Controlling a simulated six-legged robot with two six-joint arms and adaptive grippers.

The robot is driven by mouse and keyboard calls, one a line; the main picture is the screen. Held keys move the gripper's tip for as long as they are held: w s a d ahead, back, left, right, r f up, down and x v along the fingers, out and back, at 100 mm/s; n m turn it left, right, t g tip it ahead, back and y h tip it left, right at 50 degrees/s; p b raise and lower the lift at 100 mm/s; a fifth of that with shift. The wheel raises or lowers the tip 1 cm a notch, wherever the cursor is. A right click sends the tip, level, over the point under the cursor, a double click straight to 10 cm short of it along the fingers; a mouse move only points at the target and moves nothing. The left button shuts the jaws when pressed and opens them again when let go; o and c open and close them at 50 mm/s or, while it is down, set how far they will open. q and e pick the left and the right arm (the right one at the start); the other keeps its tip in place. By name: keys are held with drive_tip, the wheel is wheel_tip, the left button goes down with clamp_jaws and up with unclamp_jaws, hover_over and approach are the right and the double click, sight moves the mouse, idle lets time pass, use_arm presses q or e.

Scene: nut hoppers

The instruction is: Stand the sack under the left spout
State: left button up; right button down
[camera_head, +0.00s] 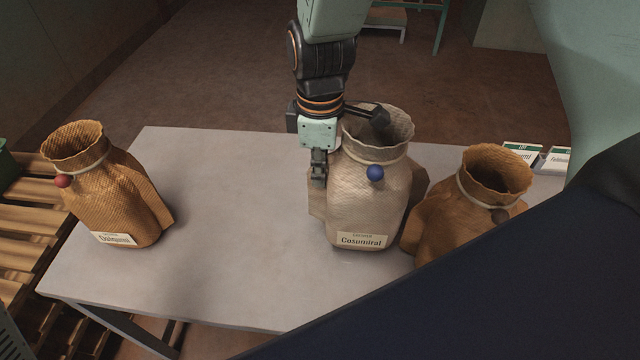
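Three open sacks stand upright on a grey table. A pale sack (357,205) with a blue bead and a label like "Cosumiral" is in the middle. An orange-brown sack (118,195) with a red bead stands at the left end. A brown sack (455,225) with a dark bead stands at the right, close beside the pale one and partly hidden. My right gripper (348,148) is at the left of the pale sack's neck. Its fingers are spread, one outside the neck and one over the mouth. My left gripper and the spouts are out of view.
The grey table (230,275) is clear between the left and middle sacks. Slatted wooden pallets (25,235) lie at the left beyond its edge. Small green-and-white cards (522,152) stand at the back right. A large dark shape covers the lower right.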

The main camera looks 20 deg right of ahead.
sight(317, 192)
drive_tip(key=f, duration=0.1)
drive_tip(key=a+f, duration=0.1)
drive_tip(key=f, duration=0.1)
drive_tip(key=shift+w+f+b, duration=0.1)
drive_tip(key=shift+f+b, duration=0.15)
drive_tip(key=shift+b, duration=0.1)
drive_tip(key=shift+d+f, duration=0.2)
drive_tip(key=c, duration=2)
unclamp_jaws()
drive_tip(key=shift+a, duration=0.1)
drive_tip(key=o, duration=0.5)
drive_tip(key=shift+d+f, duration=0.1)
drive_tip(key=shift+d, duration=0.25)
drive_tip(key=shift+a, duration=0.1)
drive_tip(key=shift+a, duration=0.15)
